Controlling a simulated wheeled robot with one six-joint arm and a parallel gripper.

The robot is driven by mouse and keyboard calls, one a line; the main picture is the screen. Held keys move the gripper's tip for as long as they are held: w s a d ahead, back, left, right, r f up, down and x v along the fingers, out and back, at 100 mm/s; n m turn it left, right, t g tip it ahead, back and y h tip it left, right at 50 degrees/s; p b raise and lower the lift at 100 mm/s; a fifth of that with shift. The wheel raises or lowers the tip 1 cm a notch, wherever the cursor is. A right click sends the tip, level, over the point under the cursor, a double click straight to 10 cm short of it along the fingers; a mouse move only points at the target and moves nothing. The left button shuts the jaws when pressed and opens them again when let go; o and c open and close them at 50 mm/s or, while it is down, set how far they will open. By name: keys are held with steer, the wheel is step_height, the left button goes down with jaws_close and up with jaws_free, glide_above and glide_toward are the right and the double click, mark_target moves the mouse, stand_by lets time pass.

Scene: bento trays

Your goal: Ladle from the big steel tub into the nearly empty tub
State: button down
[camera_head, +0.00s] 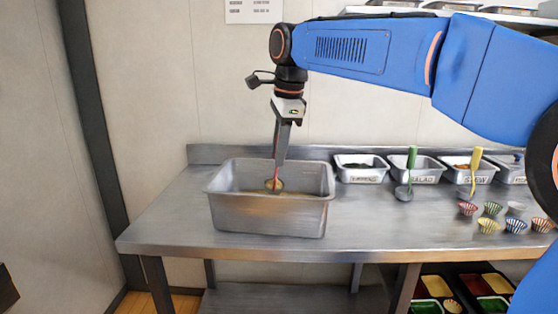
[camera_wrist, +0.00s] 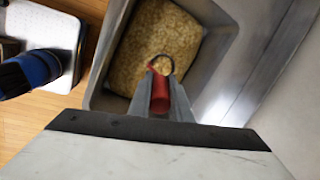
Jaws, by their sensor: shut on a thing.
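The big steel tub (camera_head: 268,217) stands on the left part of the steel table. In the wrist view the tub (camera_wrist: 104,92) holds a grainy yellow-brown food (camera_wrist: 150,42). My gripper (camera_head: 280,157) points down over the tub, shut on the red handle (camera_wrist: 160,94) of a ladle. The ladle's round bowl (camera_head: 274,185) is inside the tub, low near the food; I cannot tell how full it is. Smaller steel tubs stand along the back right: one with dark contents (camera_head: 361,177), one marked SALAD (camera_head: 424,178) and one marked STEW (camera_head: 480,178). I cannot tell which is nearly empty.
A green-handled ladle (camera_head: 411,158) is at the SALAD tub and a yellow-handled one (camera_head: 476,160) at the STEW tub. Several small striped cups (camera_head: 488,225) stand at the front right. Colourful trays (camera_head: 436,287) lie below. The tabletop (camera_head: 370,225) between big tub and cups is clear.

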steer(key=shift+w+a+r+v, duration=0.1)
steer(key=shift+w+a+v, duration=0.15)
steer(key=shift+v, duration=1.2)
steer(key=shift+w+a+r+v, duration=0.15)
steer(key=shift+w+v, duration=0.1)
steer(key=shift+v, duration=1.15)
steer(key=shift+w+a+f+v, duration=0.1)
steer(key=shift+w+a+v, duration=0.15)
steer(key=shift+v, duration=1.2)
steer(key=shift+r, duration=0.65)
